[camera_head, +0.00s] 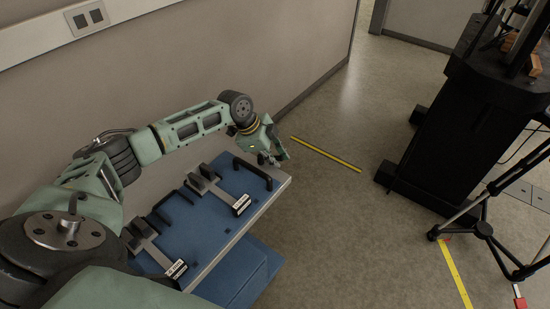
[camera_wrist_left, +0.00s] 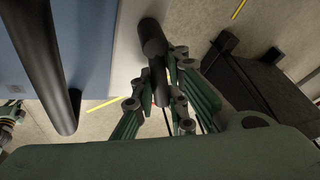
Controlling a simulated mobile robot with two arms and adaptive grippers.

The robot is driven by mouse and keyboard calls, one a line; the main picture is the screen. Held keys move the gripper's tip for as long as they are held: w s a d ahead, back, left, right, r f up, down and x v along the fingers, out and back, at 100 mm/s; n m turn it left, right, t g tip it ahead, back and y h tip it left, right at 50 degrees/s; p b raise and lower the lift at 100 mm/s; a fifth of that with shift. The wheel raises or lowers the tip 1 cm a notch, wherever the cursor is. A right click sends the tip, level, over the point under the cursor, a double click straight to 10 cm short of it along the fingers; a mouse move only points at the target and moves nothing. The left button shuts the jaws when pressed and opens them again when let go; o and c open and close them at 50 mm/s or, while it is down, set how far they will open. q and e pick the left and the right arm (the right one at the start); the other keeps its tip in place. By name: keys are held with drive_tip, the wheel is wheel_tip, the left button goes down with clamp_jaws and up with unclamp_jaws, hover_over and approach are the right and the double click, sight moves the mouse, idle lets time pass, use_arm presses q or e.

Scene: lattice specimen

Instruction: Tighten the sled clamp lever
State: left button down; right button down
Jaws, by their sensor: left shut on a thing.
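My left gripper (camera_head: 270,157) is at the far right end of a blue-topped cart (camera_head: 222,238), just past a black bar handle (camera_head: 254,173). In the left wrist view, its green fingers (camera_wrist_left: 160,95) are closed around the end of a short black cylindrical lever (camera_wrist_left: 153,45), which I take to be the clamp lever. The lever sticks out over the light edge of the cart top. The bar handle also shows at the left of the wrist view (camera_wrist_left: 45,70). My right gripper is not in view.
Two grey-black fixtures with white labels (camera_head: 241,204) (camera_head: 176,269) sit on the cart top. A wall (camera_head: 240,60) runs behind it. A black machine (camera_head: 470,130) and a tripod (camera_head: 483,229) stand at right. Floor between is open, with yellow tape (camera_head: 325,154).

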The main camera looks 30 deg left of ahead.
use_arm(q)
drive_tip(key=shift+s+d+f+m, duration=0.1)
drive_tip(key=shift+s+m, duration=0.2)
drive_tip(key=shift+m, duration=0.2)
drive_tip(key=shift+s+f+m+g+h+b, duration=0.3)
drive_tip(key=shift+m+g+h+b, duration=0.15)
drive_tip(key=shift+m+b, duration=0.35)
drive_tip(key=shift+s+r+m+g+b, duration=0.25)
drive_tip(key=shift+s+m+g, duration=0.2)
drive_tip(key=shift+m, duration=0.45)
drive_tip(key=c, duration=1.7)
unclamp_jaws()
drive_tip(key=shift+w, duration=0.1)
drive_tip(key=shift+r, duration=0.2)
drive_tip(key=shift+a+r+p, duration=0.2)
drive_tip(key=shift+r+p, duration=0.3)
drive_tip(key=shift+p+v, duration=1.75)
drive_tip(key=shift+v, duration=0.7)
